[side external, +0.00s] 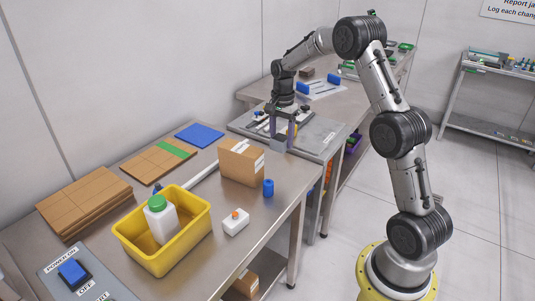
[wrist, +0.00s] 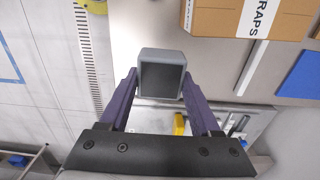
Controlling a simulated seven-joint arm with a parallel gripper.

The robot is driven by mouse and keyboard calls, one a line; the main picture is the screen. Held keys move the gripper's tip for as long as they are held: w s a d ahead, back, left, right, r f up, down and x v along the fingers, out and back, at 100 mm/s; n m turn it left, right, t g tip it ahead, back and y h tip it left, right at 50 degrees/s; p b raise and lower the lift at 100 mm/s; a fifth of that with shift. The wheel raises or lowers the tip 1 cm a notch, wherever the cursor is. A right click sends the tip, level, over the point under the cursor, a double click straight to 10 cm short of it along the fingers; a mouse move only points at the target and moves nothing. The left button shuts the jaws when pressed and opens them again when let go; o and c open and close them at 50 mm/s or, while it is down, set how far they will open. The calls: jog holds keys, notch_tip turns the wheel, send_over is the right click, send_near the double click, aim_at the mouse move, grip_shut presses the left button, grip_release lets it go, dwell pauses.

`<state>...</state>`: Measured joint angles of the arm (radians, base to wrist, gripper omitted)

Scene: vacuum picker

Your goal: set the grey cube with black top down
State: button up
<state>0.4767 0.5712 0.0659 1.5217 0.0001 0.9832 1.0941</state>
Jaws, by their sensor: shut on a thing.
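The grey cube with black top (wrist: 161,75) is between the two purple fingers of my gripper (wrist: 160,88) in the wrist view, its dark face towards the camera. In the side view my gripper (side external: 281,136) points down and is shut on the cube (side external: 279,145). The cube is at the near left side of the grey plate fixture (side external: 318,138), close to the steel table (side external: 255,215). I cannot tell whether its underside touches anything.
A cardboard box (side external: 241,162) stands just left of my gripper, with a blue cylinder (side external: 268,187) beside it. A white block with an orange knob (side external: 236,222) and a yellow bin (side external: 190,243) are nearer. The table's front edge (side external: 296,190) is close.

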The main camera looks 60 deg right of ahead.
send_over(268, 160)
jog(key=f, duration=0.7)
jog(key=shift+s+a, duration=0.2)
jog(key=shift+a, duration=0.05)
jog(key=shift+w+f, duration=0.15)
jog(key=shift+f, duration=0.1)
jog(key=shift+w+d+f, duration=0.1)
jog(key=shift+f, duration=1.5)
jog(key=shift+f, duration=0.2)
jog(key=o, duration=1.4)
jog(key=shift+r, duration=0.15)
